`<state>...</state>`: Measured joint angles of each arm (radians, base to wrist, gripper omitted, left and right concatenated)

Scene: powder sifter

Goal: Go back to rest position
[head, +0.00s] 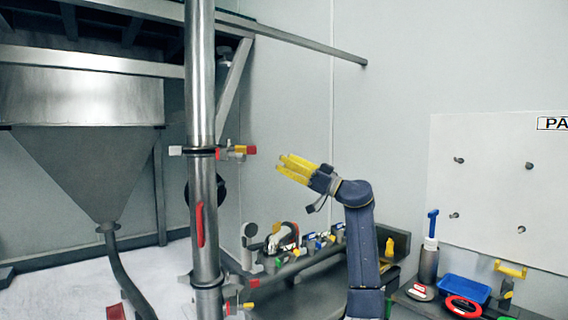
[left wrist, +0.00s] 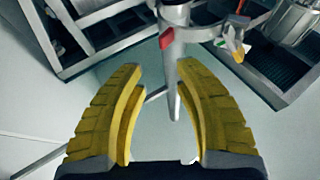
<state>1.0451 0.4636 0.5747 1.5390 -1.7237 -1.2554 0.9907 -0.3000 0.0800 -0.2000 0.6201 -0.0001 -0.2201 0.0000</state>
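My left gripper (head: 297,168) has yellow fingers and is raised in the middle of the head view, pointing left toward the vertical steel pipe (head: 202,110). In the left wrist view, the left gripper (left wrist: 161,75) is open, with its curved fingers apart and nothing between them. The pipe also shows in the wrist view (left wrist: 173,70), beyond the fingertips and apart from them. My right gripper does not show.
A steel hopper (head: 85,140) stands at the left. Clamps with coloured handles (head: 238,152) stick out from the pipe. A bench (head: 400,245) holds several fittings. A blue tray (head: 464,290) and red ring (head: 463,306) lie lower right. Space above my left gripper is clear.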

